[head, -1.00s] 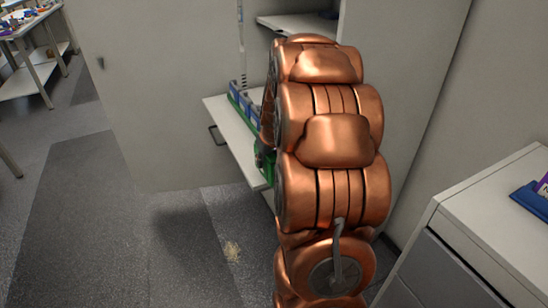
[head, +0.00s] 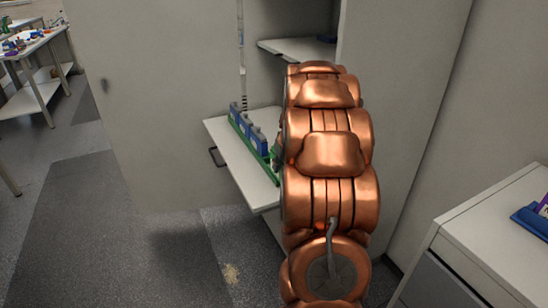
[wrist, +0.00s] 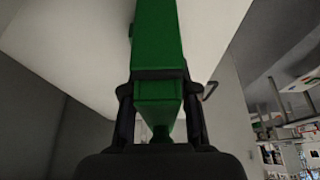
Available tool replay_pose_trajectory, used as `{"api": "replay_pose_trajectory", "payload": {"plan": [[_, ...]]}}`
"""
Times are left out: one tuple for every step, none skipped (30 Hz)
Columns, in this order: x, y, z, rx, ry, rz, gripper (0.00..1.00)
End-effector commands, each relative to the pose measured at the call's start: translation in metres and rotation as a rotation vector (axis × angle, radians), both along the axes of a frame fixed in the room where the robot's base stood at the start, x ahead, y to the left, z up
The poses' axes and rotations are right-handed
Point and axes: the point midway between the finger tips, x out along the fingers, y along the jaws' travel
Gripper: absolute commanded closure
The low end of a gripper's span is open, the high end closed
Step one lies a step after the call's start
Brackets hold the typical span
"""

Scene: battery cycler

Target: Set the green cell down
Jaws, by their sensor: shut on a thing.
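In the wrist view my gripper (wrist: 160,88) is shut on the green cell (wrist: 158,93), with a dark finger on each side of it. Green also runs on to the top of the picture; I cannot tell whether all of it is the cell. In the head view my copper arm hides most of the gripper and the held cell. A white pull-out shelf (head: 226,146) sticks out of the cabinet beside my arm. I cannot tell whether the cell touches it.
A row of blue cells (head: 245,128) stands in a green holder along the shelf. A cabinet door (head: 165,90) stands left of it, and a higher shelf (head: 295,46) is above. A white drawer unit (head: 490,215) with a blue tray (head: 532,222) stands at right. Floor at left is clear.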

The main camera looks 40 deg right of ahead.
Motion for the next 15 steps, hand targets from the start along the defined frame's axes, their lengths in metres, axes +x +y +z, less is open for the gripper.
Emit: {"api": "replay_pose_trajectory", "payload": {"plan": [[0.006, -0.004, 0.001, -0.001, 0.000, 0.000, 1.00], [0.009, -0.005, 0.001, -0.001, 0.000, 0.001, 1.00], [0.013, -0.008, 0.001, -0.003, 0.000, 0.001, 1.00], [0.016, -0.009, 0.001, -0.003, -0.001, 0.001, 1.00], [0.019, -0.011, 0.002, -0.003, -0.002, 0.001, 1.00], [0.023, -0.014, 0.002, -0.004, -0.001, 0.000, 1.00], [0.026, -0.015, 0.001, -0.002, 0.000, -0.001, 1.00], [0.028, -0.017, 0.000, -0.002, 0.001, -0.001, 1.00], [0.032, -0.019, -0.001, -0.001, 0.001, 0.000, 1.00], [0.035, -0.021, -0.002, -0.001, 0.000, 0.000, 1.00], [0.038, -0.022, -0.002, -0.001, -0.001, 0.000, 1.00], [0.043, -0.025, -0.001, -0.003, -0.002, -0.001, 1.00], [0.046, -0.027, 0.000, -0.004, -0.003, -0.001, 1.00], [0.048, -0.028, 0.000, -0.004, -0.003, 0.000, 1.00], [0.052, -0.030, -0.002, -0.004, -0.002, 0.000, 1.00]]}}
